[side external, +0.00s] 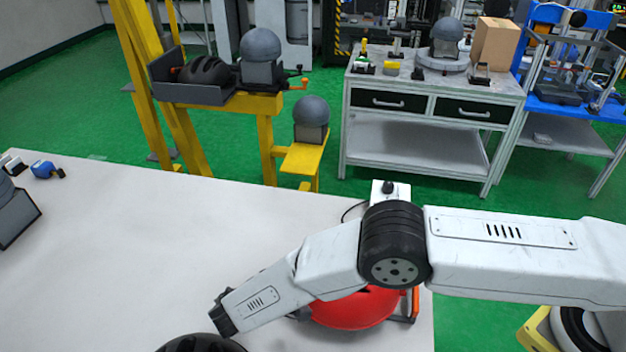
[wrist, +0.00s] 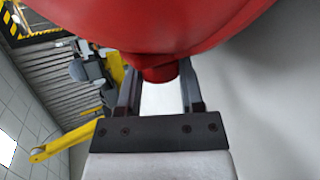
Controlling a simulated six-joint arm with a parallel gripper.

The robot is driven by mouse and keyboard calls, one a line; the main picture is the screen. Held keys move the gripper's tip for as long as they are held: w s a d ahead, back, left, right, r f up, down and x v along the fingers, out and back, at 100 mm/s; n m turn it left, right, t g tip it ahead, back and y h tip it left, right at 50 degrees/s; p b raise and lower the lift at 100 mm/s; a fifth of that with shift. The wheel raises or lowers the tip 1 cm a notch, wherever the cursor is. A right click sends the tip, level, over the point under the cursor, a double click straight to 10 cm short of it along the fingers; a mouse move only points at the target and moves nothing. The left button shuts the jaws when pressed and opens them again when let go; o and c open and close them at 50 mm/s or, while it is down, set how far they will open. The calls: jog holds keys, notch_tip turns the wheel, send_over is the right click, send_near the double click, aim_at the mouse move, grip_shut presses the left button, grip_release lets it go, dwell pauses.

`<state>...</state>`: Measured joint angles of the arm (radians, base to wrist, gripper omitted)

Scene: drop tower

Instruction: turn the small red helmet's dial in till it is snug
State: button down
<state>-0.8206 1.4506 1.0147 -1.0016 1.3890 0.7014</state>
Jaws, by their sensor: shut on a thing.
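The red helmet (side external: 352,309) is on the white table in the side view, partly hidden behind my arm. In the wrist view its smooth red shell (wrist: 150,22) fills the top. A small red part at its lower edge, which looks like the dial (wrist: 160,73), sits between my two fingers. My gripper (wrist: 160,82) is shut on this dial, with the fingertips close under the shell and partly hidden by it. The gripper itself does not show clearly in the side view. How far the dial is turned cannot be seen.
A black helmet (side external: 200,344) shows at the bottom edge, close to my arm. An orange-handled frame part (side external: 415,304) stands beside the red helmet. A small white box (side external: 390,190) is at the table's far edge.

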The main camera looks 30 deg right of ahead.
jog(key=shift+c, duration=1.1)
grip_release()
jog(key=shift+a, duration=0.1)
jog(key=shift+v, duration=3.9)
